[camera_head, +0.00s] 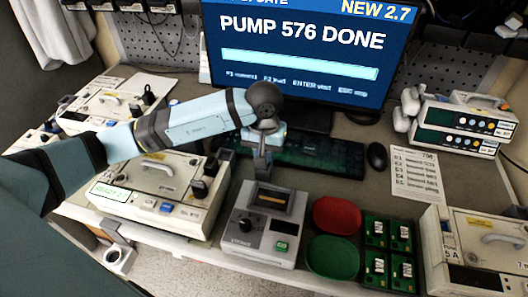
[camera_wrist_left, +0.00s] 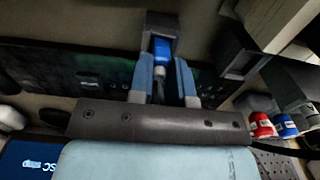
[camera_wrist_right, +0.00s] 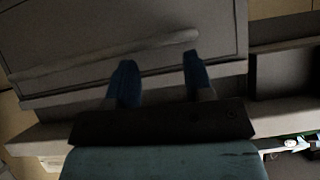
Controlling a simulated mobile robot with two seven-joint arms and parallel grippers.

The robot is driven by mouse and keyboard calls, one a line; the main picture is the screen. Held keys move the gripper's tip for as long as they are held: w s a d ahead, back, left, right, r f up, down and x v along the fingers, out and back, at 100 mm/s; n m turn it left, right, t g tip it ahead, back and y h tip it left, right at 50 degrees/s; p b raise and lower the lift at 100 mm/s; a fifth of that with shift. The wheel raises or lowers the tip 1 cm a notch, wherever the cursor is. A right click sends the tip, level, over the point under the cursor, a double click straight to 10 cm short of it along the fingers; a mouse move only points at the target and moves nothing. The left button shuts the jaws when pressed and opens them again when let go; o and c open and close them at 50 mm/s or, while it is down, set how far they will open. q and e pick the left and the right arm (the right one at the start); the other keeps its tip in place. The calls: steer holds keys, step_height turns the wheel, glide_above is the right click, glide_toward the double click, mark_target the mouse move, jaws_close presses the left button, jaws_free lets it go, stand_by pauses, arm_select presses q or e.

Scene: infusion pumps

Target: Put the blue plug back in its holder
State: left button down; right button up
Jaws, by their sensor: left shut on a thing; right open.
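The blue plug (camera_wrist_left: 162,48) sits between the fingers of my left gripper (camera_wrist_left: 163,72) in the left wrist view, its pale end toward the wrist. The gripper is shut on it. A grey square bracket (camera_wrist_left: 163,20) is just beyond the plug; I cannot tell whether the plug is inside it or only in front. In the head view the left gripper (camera_head: 268,138) points down behind the grey tester box, above a grey upright post (camera_head: 262,165). The plug is hidden there. My right gripper (camera_wrist_right: 158,82) is open and empty, facing a pale panel with a long handle.
The grey tester box (camera_head: 262,226) stands in front, beside red (camera_head: 337,215) and green (camera_head: 333,257) trays. A white pump (camera_head: 160,193) is left, the keyboard (camera_head: 320,152) behind. Red (camera_wrist_left: 262,125) and blue (camera_wrist_left: 285,126) plug-like pieces show in the left wrist view.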

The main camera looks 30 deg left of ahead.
arm_select(q)
steer(key=c, duration=1)
jaws_free()
steer(key=shift+r+p, duration=1.2)
steer(key=shift+r, duration=2.35)
